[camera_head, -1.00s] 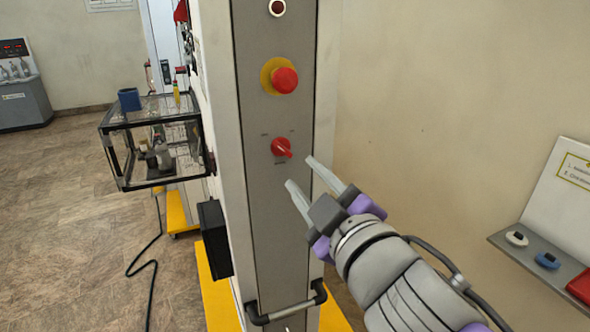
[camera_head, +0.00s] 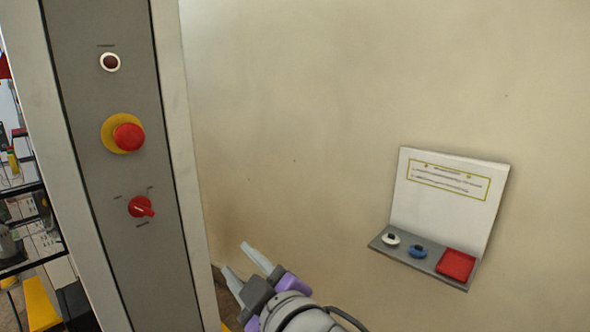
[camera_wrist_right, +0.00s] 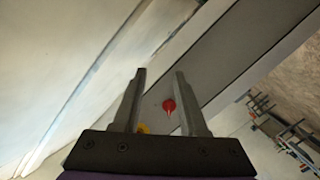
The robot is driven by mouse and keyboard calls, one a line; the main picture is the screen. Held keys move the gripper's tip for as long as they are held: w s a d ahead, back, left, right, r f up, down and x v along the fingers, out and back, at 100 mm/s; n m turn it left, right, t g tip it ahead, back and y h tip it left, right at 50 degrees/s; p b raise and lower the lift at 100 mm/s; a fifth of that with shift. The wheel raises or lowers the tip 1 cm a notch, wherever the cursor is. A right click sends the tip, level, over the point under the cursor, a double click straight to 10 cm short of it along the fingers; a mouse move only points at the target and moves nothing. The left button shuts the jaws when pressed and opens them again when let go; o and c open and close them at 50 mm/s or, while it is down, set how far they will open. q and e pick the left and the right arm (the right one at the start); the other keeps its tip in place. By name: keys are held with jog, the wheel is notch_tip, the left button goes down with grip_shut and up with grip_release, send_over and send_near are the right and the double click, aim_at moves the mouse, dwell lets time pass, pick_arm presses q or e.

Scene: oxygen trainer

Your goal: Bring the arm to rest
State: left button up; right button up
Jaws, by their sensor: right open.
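My right gripper (camera_head: 245,262) is at the bottom of the head view, to the right of the grey control panel (camera_head: 120,260) and below its red rotary switch (camera_head: 141,206). Its two pale fingers are apart with nothing between them. In the right wrist view the open fingers (camera_wrist_right: 160,98) frame the red switch (camera_wrist_right: 169,106), which lies beyond them on the panel. I cannot see any contact between the fingers and the panel. My left gripper is in no view.
A red emergency button (camera_head: 128,137) on a yellow ring and a dark round lamp (camera_head: 110,62) are above the switch. A wall shelf (camera_head: 385,252) at right holds white and blue items and a red tray (camera_head: 456,265). The wall between is bare.

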jog(key=d+f+m+g+h, duration=0.2)
jog(key=d+f+m+h, duration=0.65)
jog(key=d+f, duration=1.05)
jog(key=s+d+f+m+g, duration=0.3)
jog(key=s+d+f, duration=0.1)
jog(key=f, duration=0.5)
jog(key=s+d+f+m+g, duration=0.2)
jog(key=s+d+f+m, duration=0.1)
jog(key=s+f, duration=0.4)
jog(key=shift+s+d+f+g+h, duration=0.2)
jog(key=shift+d+f+g+h, duration=0.3)
jog(key=shift+f, duration=0.45)
jog(key=shift+w+a, duration=0.1)
